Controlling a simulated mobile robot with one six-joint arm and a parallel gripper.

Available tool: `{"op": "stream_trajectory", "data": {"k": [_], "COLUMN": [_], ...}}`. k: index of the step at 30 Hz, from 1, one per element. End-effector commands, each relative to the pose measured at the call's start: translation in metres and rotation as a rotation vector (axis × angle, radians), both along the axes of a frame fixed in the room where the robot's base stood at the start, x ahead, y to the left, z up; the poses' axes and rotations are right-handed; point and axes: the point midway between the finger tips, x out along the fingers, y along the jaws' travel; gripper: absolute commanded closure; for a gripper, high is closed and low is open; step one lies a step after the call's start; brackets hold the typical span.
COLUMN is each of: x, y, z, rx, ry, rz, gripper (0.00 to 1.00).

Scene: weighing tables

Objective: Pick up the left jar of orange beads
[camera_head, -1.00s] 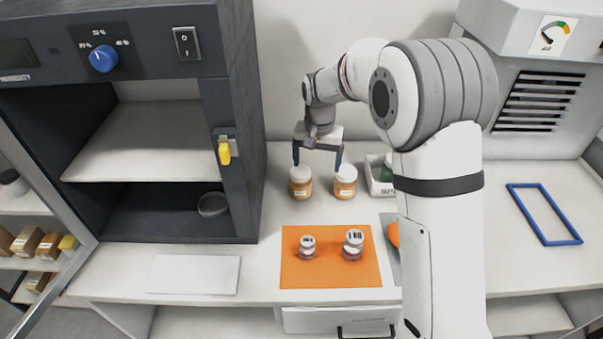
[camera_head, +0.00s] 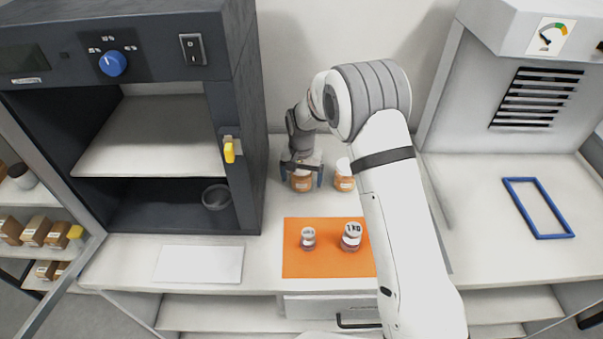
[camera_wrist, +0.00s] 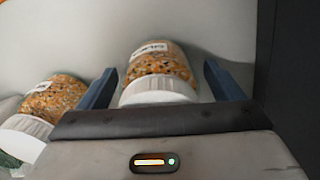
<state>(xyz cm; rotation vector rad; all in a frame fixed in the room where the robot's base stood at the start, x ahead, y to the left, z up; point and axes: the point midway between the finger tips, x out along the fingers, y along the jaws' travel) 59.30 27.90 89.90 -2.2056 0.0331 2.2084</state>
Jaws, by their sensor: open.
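The left jar of orange beads (camera_head: 301,182) stands on the counter behind the orange mat. My gripper (camera_head: 302,182) is down around it, with a blue finger on each side. In the wrist view the left jar (camera_wrist: 160,68), with a white lid and a label, sits between the open fingers (camera_wrist: 165,85), with gaps visible on both sides. The right jar of orange beads (camera_head: 344,180) stands just to its right. In the wrist view this other jar (camera_wrist: 55,100) lies outside the finger at picture left.
The orange mat (camera_head: 297,262) holds two small weights, one marked 1 KG (camera_head: 351,236). A dark open cabinet (camera_head: 245,130) stands close left of the jars. A white sheet (camera_head: 199,264) and a blue frame (camera_head: 538,208) lie on the counter.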

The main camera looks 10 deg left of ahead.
Motion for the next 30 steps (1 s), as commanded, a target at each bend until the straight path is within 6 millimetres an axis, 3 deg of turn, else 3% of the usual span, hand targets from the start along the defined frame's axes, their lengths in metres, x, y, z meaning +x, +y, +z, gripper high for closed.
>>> {"op": "stream_trajectory", "data": {"k": [7,26,30], "x": [0.0,0.0002,0.0004], "y": [0.0,0.0,0.0002], "z": [-0.0013,-0.0008,-0.0003], "rx": [0.0,0.0,0.001], "ry": [0.0,-0.001,-0.002], "rz": [0.0,0.0,0.0], "gripper": [0.14,0.66,0.68]}}
